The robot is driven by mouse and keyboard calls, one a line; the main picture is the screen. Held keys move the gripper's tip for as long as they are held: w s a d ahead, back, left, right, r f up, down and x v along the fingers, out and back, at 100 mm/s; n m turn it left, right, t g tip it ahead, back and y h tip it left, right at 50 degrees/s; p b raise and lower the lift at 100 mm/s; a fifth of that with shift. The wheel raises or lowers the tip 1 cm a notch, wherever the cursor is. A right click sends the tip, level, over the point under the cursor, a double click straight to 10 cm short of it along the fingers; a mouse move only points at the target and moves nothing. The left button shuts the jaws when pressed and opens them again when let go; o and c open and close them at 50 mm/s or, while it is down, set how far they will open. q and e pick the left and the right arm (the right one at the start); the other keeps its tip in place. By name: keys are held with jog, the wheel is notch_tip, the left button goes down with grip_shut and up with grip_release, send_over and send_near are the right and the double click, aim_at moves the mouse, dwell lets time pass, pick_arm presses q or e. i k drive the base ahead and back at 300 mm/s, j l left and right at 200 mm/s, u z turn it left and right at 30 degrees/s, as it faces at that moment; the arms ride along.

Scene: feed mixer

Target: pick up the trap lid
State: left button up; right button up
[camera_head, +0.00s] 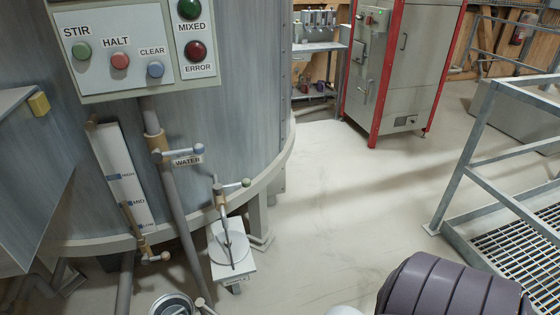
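A round metal piece with a dark ring (172,304) shows at the bottom edge, left of centre, beside the foot of a grey pipe. It may be the trap lid, but the frame cuts it off, so I cannot tell for sure. Neither my left nor my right gripper shows in the head view.
The mixer tank (220,110) fills the left, with a control panel (120,75). A water valve (168,152), level gauge (125,175) and small sampling stand (228,268) crowd its front. A metal step frame (480,165) stands right.

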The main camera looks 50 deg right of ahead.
aim_at(218, 251)
jog(key=k+z, duration=0.1)
jog(key=z, duration=0.9)
